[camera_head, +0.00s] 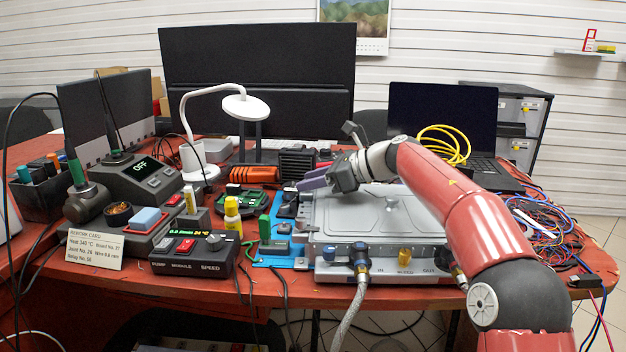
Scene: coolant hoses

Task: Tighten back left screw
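A flat grey metal module (375,222) with hose fittings along its front lies at the middle right of the table. My gripper (312,183), with purplish fingers, points left over the module's back left corner. The gripper is small and seen from the side, so I cannot tell whether its fingers are apart, hold something or touch the module. The back left screw is not distinguishable; the gripper and wrist cover that corner.
A black control box (190,255) and a yellow-capped bottle (233,218) stand left of the module. An orange-handled tool (255,174) lies behind. A hose (350,315) hangs off the front edge. Loose cables (550,235) crowd the right side, beside a laptop (440,118).

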